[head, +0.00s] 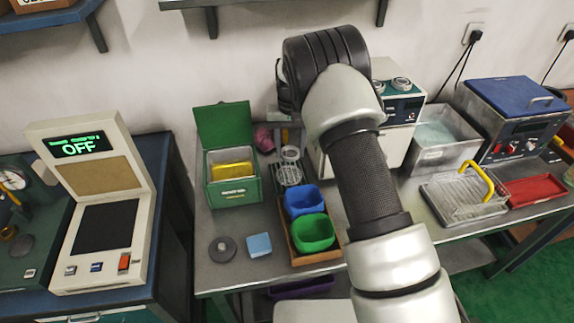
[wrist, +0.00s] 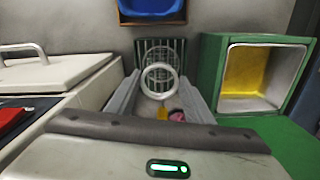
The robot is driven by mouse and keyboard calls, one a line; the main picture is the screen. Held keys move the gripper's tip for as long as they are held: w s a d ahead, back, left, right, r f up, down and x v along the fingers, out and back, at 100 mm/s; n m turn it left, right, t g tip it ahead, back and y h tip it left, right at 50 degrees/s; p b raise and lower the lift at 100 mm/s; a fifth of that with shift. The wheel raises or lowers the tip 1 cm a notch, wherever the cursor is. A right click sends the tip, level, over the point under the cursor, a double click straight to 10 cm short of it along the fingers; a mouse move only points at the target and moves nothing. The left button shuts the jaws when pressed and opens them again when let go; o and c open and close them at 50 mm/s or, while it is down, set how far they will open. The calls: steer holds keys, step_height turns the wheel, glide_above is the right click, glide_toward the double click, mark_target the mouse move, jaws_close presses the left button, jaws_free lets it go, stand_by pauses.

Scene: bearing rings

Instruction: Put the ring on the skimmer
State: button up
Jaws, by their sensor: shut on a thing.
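The pale metal ring (wrist: 144,81) is upright in the wrist view, with its open hole facing the camera. My gripper (wrist: 160,98) is shut on the ring; its two grey fingers show on either side. The skimmer (wrist: 157,48), a round wire mesh, shows behind and above the ring in the wrist view. In the head view the skimmer (head: 288,176) lies on the table behind the blue bin, just in front of the ring. The ring looks apart from the mesh, but the gap is hard to judge. My arm hides part of the table to the right.
A green box (head: 233,190) with a yellow inside and raised lid stands left of the skimmer. A blue bin (head: 302,200) and green bin (head: 314,233) sit in a wooden tray (head: 318,258). A grey disc (head: 222,249) and blue block (head: 258,245) lie in front.

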steer(key=shift+a+f+b, duration=0.2)
steer(key=shift+f+b, duration=1.5)
steer(key=shift+f, duration=1.65)
steer(key=shift+f+b, duration=0.7)
steer(key=shift+f, duration=0.2)
steer(key=o, duration=1.1)
steer(key=shift+r, duration=0.1)
steer(key=shift+r+p, duration=1.65)
steer(key=shift+r, duration=1.3)
